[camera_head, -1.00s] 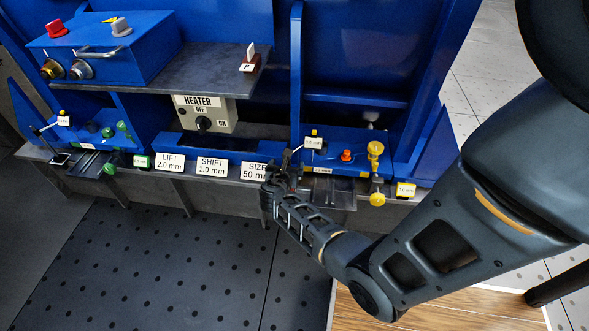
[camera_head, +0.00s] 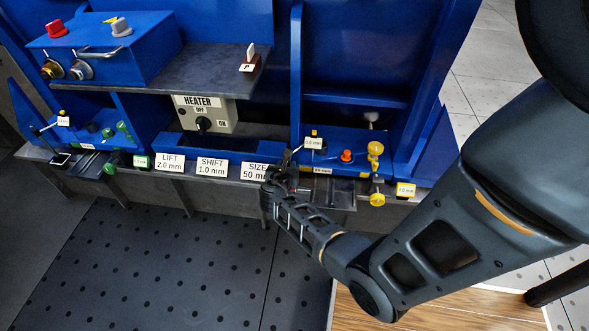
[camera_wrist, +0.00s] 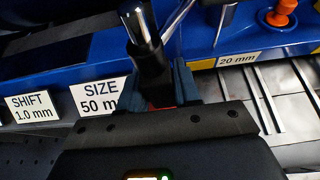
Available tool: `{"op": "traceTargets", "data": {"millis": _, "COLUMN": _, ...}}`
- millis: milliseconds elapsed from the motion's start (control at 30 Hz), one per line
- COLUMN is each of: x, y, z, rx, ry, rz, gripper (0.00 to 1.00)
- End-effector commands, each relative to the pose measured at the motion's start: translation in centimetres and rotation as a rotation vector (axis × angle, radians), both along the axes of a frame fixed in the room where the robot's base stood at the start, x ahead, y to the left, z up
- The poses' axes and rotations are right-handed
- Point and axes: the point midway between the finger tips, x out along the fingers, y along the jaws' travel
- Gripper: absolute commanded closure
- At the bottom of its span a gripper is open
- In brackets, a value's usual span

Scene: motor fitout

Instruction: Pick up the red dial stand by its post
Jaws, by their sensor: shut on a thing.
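The red dial stand shows in the wrist view as an upright post (camera_wrist: 150,58), with a shiny metal upper part and a dark collar. A small red patch shows low between the fingers; the rest of the stand's base is hidden by my gripper. My gripper (camera_wrist: 158,88) has its bluish fingers on either side of the post, shut on it. In the head view my gripper (camera_head: 281,177) is at the bench front, just right of the SIZE label, and mostly hides the stand. I cannot tell whether the base touches the bench.
A SIZE 50 mm label (camera_wrist: 101,97) stands close left of my fingers. To the right is a blue fixture with an orange knob (camera_head: 346,155) and yellow knobs (camera_head: 376,149). A slotted metal plate (camera_wrist: 268,95) lies right of my gripper. The heater box (camera_head: 205,114) is behind.

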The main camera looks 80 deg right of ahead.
Motion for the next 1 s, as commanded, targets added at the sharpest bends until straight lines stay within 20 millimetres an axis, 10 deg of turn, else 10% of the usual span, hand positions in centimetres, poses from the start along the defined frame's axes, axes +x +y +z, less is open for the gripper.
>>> {"op": "traceTargets", "data": {"millis": 1000, "x": 0.2, "y": -0.1, "z": 1.6, "rx": -0.004, "ry": -0.002, "rz": 0.001, "gripper": 1.0}}
